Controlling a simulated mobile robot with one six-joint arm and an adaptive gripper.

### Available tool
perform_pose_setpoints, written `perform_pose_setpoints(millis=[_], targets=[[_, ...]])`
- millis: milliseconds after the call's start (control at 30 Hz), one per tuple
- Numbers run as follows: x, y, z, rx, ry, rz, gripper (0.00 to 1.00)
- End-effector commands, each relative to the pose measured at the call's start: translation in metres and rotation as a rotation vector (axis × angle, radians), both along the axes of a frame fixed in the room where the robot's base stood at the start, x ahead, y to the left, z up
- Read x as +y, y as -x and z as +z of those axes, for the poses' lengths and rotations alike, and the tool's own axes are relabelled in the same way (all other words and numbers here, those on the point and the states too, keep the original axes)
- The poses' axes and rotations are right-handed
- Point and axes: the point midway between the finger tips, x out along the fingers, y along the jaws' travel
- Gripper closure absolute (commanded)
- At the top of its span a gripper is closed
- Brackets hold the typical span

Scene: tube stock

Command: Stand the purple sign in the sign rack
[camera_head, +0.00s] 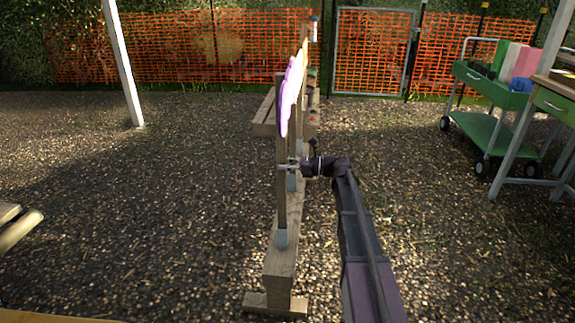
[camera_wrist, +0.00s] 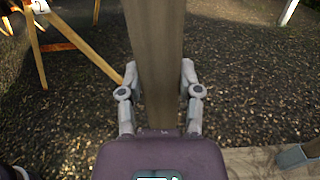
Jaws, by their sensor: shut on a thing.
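The purple sign (camera_head: 286,100) shows nearly edge-on in the head view, its purple-edged board high on an upright wooden post (camera_head: 281,205). My gripper (camera_head: 288,168) is shut around this post below the board. In the wrist view the post (camera_wrist: 156,50) stands between the two fingers of my gripper (camera_wrist: 159,75). The sign rack (camera_head: 281,266) is a long low wooden beam with grey metal sockets. The post's lower end meets the nearest socket (camera_head: 281,239); I cannot tell how deep it sits. The rack's beam (camera_wrist: 255,163) and a socket (camera_wrist: 298,155) also show in the wrist view.
Other pale and yellow boards (camera_head: 302,62) stand in line behind. A green cart (camera_head: 490,88) with coloured items and a workbench (camera_head: 553,85) stand right. An orange mesh fence (camera_head: 170,48) closes the back. Gravel is open on both sides.

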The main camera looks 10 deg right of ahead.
Motion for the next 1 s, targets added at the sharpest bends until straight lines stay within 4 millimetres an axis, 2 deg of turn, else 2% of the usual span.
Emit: perform_pose_setpoints(millis=[600, 1000], targets=[[0.000, 0.000, -0.017, -0.001, -0.002, 0.000, 1.00], [0.000, 0.000, -0.019, -0.001, -0.002, 0.000, 1.00]])
